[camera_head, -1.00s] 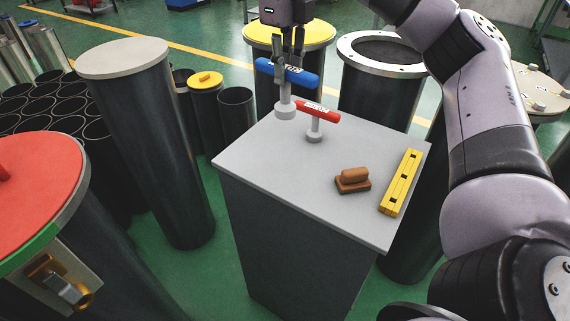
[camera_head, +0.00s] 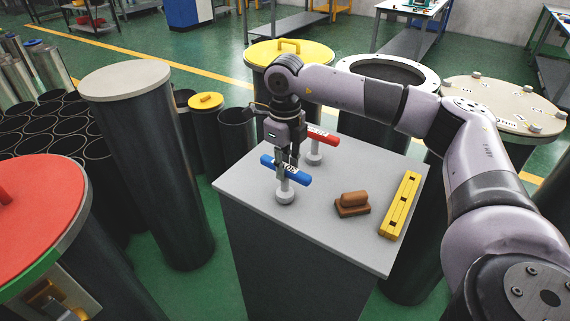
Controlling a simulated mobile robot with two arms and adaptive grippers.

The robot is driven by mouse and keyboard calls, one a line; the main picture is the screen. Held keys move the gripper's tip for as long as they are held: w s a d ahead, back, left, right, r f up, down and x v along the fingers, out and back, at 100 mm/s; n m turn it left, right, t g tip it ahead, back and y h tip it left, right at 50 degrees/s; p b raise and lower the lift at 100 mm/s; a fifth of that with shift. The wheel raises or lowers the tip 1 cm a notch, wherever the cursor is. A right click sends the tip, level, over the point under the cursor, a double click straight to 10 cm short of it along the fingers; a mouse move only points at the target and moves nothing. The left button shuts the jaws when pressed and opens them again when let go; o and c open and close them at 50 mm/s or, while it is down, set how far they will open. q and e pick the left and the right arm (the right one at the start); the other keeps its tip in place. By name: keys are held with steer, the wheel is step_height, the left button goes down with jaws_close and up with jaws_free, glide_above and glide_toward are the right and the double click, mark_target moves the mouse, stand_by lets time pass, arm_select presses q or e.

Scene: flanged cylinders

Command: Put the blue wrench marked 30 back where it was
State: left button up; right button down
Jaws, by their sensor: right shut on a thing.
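The blue wrench (camera_head: 297,177) is a T-shaped tool with a blue crossbar handle, a grey stem and a round grey socket. It is upright, socket down, over the left part of the grey pedestal top (camera_head: 330,230); I cannot tell whether the socket touches the surface. The lettering on its handle is too small to read fully. My right gripper (camera_head: 286,163) points down from above and is shut on the blue handle. A similar red wrench (camera_head: 322,138) stands upright just behind it, partly hidden by my gripper. My left gripper is not in view.
A brown block with a grip (camera_head: 352,203) and a yellow level (camera_head: 400,206) lie on the pedestal's right side. Tall flanged cylinders surround it: one with a beige lid (camera_head: 124,80), one with a yellow lid (camera_head: 260,52), one open (camera_head: 432,78). The front of the pedestal top is clear.

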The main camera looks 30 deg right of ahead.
steer(key=shift+f, duration=0.25)
steer(key=shift+f, duration=0.2)
steer(key=c, duration=1.5)
jaws_free()
steer(key=shift+o, duration=0.2)
steer(key=r+b, duration=0.1)
steer(key=r, duration=0.1)
steer(key=r+b, duration=0.2)
steer(key=shift+w+a+r, duration=0.15)
steer(key=shift+w+r, duration=0.05)
steer(key=shift+r, duration=0.15)
step_height(320, 180, up, 13)
